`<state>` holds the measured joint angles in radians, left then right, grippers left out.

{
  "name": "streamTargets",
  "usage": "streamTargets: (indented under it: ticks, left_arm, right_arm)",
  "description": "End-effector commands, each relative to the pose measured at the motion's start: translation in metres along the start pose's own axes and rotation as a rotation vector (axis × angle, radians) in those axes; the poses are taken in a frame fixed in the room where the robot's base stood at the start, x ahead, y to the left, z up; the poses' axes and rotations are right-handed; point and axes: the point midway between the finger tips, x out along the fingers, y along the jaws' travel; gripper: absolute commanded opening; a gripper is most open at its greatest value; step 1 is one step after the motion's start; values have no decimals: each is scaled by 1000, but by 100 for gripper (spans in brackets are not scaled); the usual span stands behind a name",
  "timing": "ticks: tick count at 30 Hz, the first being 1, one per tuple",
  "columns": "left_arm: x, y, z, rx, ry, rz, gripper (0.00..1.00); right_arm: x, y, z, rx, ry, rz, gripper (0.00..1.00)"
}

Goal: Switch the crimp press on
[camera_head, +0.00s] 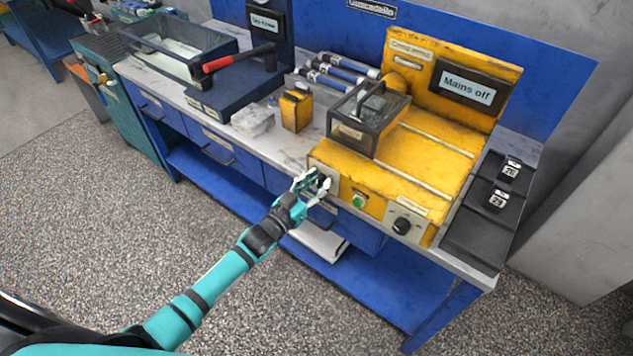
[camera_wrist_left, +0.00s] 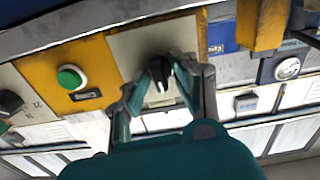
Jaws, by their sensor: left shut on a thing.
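The yellow crimp press (camera_head: 430,150) stands on the right part of the blue workbench. Its display (camera_head: 468,88) reads "Mains off". My left gripper (camera_head: 318,184) is at the left end of the press's front face. It is shut on a black rotary knob on a pale plate, and the knob (camera_wrist_left: 160,70) shows between the fingertips in the left wrist view. A green button (camera_head: 358,202) is right of the gripper, and another black knob (camera_head: 402,226) is further right. The fingers partly hide the gripped knob. My right gripper is not in view.
A clear-sided guard box (camera_head: 368,120) sits on the press. A black tray (camera_head: 478,226) with two labelled dies is at the right. The floor in front is clear.

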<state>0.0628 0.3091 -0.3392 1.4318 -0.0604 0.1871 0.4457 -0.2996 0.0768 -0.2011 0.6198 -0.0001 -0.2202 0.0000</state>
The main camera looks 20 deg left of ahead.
Motion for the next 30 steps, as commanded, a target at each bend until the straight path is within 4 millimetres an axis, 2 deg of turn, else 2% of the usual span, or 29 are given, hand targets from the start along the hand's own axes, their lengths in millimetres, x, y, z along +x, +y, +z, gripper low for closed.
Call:
streamTargets:
  ticks: [18,30]
  left_arm:
    - [0,3,3,573,-2,0,0]
    - [0,4,3,812,-1,0,0]
  right_arm:
    - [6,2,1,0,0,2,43]
    - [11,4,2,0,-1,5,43]
